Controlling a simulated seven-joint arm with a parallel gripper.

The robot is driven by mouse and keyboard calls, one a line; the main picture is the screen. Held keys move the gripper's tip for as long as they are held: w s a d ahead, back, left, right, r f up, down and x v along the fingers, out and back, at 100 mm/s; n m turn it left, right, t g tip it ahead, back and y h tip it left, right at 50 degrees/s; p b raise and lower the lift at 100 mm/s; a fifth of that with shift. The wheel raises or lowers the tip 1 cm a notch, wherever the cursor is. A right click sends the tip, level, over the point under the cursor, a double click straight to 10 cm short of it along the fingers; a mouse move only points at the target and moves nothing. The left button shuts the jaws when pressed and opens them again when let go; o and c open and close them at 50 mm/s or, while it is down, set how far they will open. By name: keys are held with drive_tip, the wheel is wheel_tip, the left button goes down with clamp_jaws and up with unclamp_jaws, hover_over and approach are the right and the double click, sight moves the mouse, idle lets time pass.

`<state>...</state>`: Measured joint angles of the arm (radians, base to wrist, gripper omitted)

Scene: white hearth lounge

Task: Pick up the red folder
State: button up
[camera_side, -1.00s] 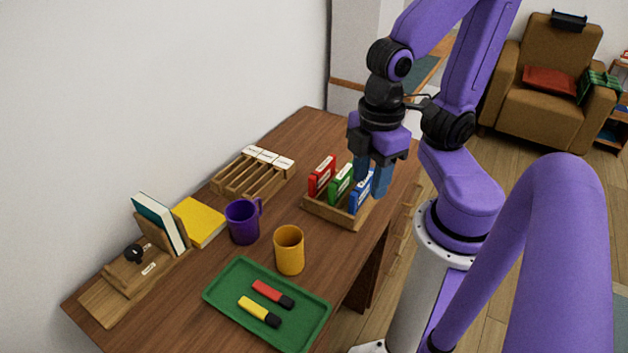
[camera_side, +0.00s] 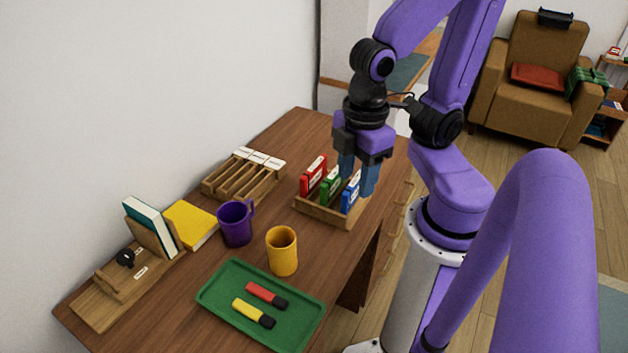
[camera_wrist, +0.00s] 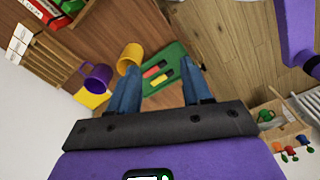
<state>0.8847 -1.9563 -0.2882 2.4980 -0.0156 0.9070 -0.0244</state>
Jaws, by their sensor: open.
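The red folder (camera_side: 313,176) stands upright at the left end of a small wooden holder (camera_side: 327,212), beside a green folder (camera_side: 331,186) and a blue folder (camera_side: 350,193). My gripper (camera_side: 357,186) is open and points down at the right of the holder, its blue fingers around or just behind the blue folder; the depth is hard to tell. In the wrist view, the open fingers (camera_wrist: 157,100) have nothing between them that I can see held. The folders show at the upper left there, with the red folder (camera_wrist: 36,9) at the edge.
A purple mug (camera_side: 235,224), an orange mug (camera_side: 282,252) and a green tray (camera_side: 225,292) with red and yellow markers are nearer. A yellow book (camera_side: 188,226) lies by the wall.

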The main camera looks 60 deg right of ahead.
drive_tip(key=w+d+f+n+h, duration=0.1)
drive_tip(key=w+d+f+h, duration=0.1)
drive_tip(key=w, duration=0.7)
drive_tip(key=n+h, duration=0.3)
drive_tip(key=n, duration=0.1)
approach(315, 172)
drive_tip(key=x, duration=0.4)
drive_tip(key=w+x, duration=0.1)
drive_tip(key=x, duration=0.1)
drive_tip(key=shift+d+f, duration=0.1)
drive_tip(key=shift+d, duration=0.3)
drive_tip(key=x, duration=0.4)
drive_tip(key=shift+s+d, duration=0.1)
drive_tip(key=shift+d, duration=0.1)
drive_tip(key=shift+d+f, duration=0.2)
drive_tip(key=shift+f, duration=0.3)
drive_tip(key=shift+f, duration=0.25)
clamp_jaws()
